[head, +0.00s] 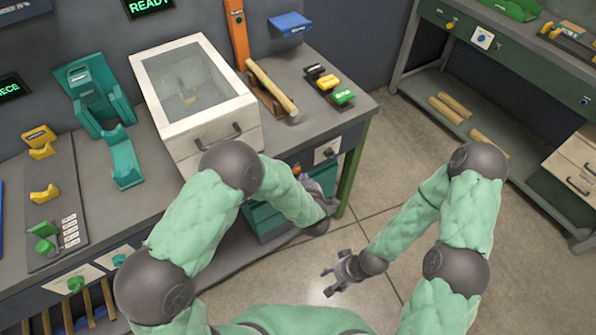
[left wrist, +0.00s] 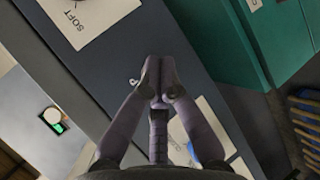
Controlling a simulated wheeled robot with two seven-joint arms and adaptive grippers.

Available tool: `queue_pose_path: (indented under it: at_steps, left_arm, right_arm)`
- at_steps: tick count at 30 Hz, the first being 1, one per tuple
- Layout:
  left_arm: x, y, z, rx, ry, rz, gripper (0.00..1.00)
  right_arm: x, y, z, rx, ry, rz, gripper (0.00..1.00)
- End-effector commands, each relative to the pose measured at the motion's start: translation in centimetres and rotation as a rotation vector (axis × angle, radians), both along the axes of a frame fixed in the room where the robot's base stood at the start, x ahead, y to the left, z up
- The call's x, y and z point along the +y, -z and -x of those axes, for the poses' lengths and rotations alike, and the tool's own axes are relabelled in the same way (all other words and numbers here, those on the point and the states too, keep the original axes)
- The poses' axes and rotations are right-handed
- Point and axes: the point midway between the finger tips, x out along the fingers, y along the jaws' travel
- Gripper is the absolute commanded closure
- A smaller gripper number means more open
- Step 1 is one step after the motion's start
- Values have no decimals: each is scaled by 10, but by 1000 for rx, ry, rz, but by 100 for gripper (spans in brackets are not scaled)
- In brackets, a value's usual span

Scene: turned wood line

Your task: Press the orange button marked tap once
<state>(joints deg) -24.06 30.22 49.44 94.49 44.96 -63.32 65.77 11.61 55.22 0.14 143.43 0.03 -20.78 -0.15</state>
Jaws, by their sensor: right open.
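A small orange spot (head: 297,169) shows on the bench front in the head view, just above my left forearm. It may be the orange button, but no tap marking can be read. I see no orange button in the left wrist view. My left gripper (left wrist: 160,75) has its fingertips together with nothing between them, in front of a dark grey panel. In the head view my left gripper (head: 318,182) is by the bench front, partly hidden by my arm. My right gripper (head: 342,274) is open and empty above the floor.
A teal cabinet (left wrist: 220,40) lies beyond. A white clear-lidded box (head: 195,95) stands on the bench. Floor by my right gripper is clear.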

Motion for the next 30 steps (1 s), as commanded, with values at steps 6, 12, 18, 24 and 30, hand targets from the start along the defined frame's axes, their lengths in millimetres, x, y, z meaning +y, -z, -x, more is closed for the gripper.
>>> queue_pose_path:
  at_steps: [6, 12, 18, 24, 30]
  left_arm:
    - [3, 0, -4, -1, -2, 1, 100]
    - [5, 0, -7, 1, 0, 0, 100]
    - [5, 0, -7, 0, 0, 0, 100]
    - [6, 0, -8, 0, 0, 0, 100]
    - [7, 0, -9, 0, 0, 0, 100]
  right_arm:
    - [0, 3, 0, 0, 0, 0, 42]
    - [0, 4, 0, 0, 0, 0, 42]
    - [0, 4, 0, 0, 0, 0, 42]
    - [0, 4, 0, 0, 0, 0, 42]
    - [0, 5, 0, 0, 0, 0, 42]
